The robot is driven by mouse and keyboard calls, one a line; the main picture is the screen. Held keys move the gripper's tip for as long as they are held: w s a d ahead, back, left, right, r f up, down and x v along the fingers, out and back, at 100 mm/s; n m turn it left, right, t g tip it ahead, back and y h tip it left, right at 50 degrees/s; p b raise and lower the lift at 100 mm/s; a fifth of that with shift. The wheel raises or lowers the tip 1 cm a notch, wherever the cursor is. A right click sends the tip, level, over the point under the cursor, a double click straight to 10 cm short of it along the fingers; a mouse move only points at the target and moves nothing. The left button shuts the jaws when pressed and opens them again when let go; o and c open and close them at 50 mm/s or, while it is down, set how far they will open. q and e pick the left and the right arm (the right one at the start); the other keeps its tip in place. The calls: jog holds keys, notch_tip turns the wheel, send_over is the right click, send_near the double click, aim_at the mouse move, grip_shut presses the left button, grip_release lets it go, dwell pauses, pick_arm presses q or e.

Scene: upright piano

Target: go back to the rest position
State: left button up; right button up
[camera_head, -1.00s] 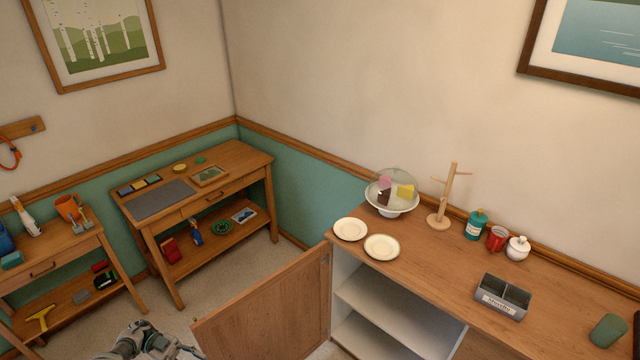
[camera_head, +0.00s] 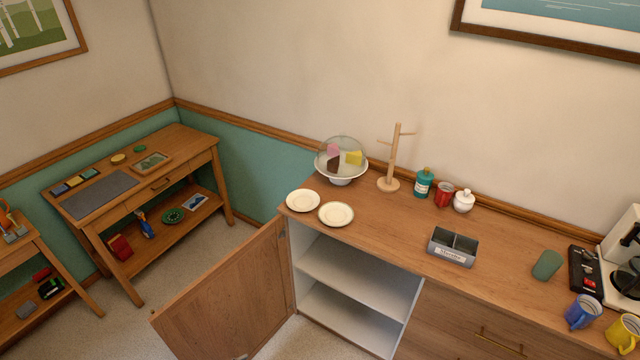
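Neither of my grippers shows in the head view now, so I cannot see whether they are open or shut or hold anything. The wooden cabinet (camera_head: 400,232) stands in the middle and right of the view. Its left door (camera_head: 225,300) stands wide open and shows white shelves (camera_head: 350,272) that look empty in the part I see.
On the cabinet top are two plates (camera_head: 303,201), a cake stand (camera_head: 341,181), a mug tree (camera_head: 389,184), a grey divided box (camera_head: 452,247), and a blue mug (camera_head: 583,311). A wooden desk (camera_head: 205,150) stands at the left. Carpet (camera_head: 190,262) is free between them.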

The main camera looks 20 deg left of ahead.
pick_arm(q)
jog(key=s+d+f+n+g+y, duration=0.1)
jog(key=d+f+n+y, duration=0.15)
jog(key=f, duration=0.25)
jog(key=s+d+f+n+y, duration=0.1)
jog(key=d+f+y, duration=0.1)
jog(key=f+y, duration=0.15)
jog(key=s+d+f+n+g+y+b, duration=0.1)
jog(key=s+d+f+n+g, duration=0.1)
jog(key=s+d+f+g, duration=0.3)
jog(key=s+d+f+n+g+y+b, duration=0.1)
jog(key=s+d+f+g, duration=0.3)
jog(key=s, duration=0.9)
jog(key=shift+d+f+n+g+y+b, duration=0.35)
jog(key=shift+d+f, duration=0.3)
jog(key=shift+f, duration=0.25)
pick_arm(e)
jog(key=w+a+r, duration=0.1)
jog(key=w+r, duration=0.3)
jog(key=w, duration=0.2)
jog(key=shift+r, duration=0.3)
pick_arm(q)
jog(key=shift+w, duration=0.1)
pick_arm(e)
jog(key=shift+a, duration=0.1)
